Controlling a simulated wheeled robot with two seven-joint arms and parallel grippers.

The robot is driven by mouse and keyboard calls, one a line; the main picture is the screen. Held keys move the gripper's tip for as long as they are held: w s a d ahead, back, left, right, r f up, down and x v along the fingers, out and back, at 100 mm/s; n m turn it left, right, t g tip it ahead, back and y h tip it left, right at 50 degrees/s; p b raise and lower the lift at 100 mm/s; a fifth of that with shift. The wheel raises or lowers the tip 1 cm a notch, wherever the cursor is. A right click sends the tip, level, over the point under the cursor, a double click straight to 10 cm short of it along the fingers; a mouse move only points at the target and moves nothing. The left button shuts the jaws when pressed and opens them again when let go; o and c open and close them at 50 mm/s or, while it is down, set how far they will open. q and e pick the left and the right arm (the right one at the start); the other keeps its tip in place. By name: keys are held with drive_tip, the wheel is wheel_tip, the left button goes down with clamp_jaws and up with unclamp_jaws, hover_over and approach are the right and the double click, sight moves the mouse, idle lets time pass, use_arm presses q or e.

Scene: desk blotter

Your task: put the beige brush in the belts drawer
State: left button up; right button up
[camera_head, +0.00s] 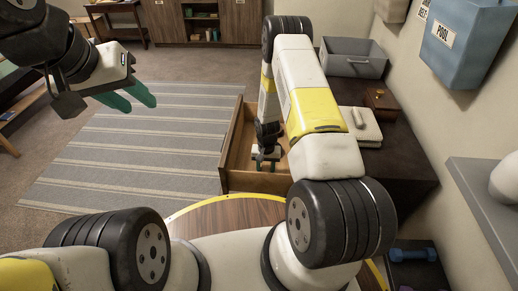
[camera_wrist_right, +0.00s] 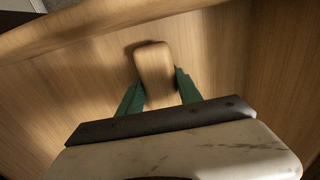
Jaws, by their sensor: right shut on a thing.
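The beige brush (camera_wrist_right: 154,72) shows in the right wrist view as a rounded tan block between the green fingers of my right gripper (camera_wrist_right: 160,88). The gripper is shut on it. Below and around it is the wooden inside of an open drawer (camera_wrist_right: 75,85). In the head view the drawer (camera_head: 250,182) is pulled out from a dark cabinet, and my right gripper (camera_head: 267,160) points down inside it. I cannot make out the brush there or read a label on the drawer. My left gripper (camera_head: 128,98) is raised at the upper left, open and empty.
On the dark cabinet top (camera_head: 400,158) are a grey bin (camera_head: 353,66), a small brown box (camera_head: 380,98) and a pale flat item (camera_head: 362,127). A blue wall box (camera_head: 465,45) marked POOL hangs at right. Striped rug (camera_head: 120,160) lies left of the drawer.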

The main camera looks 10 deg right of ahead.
drive_tip(key=shift+f, duration=0.2)
drive_tip(key=o, duration=1.3)
drive_tip(key=shift+r, duration=0.1)
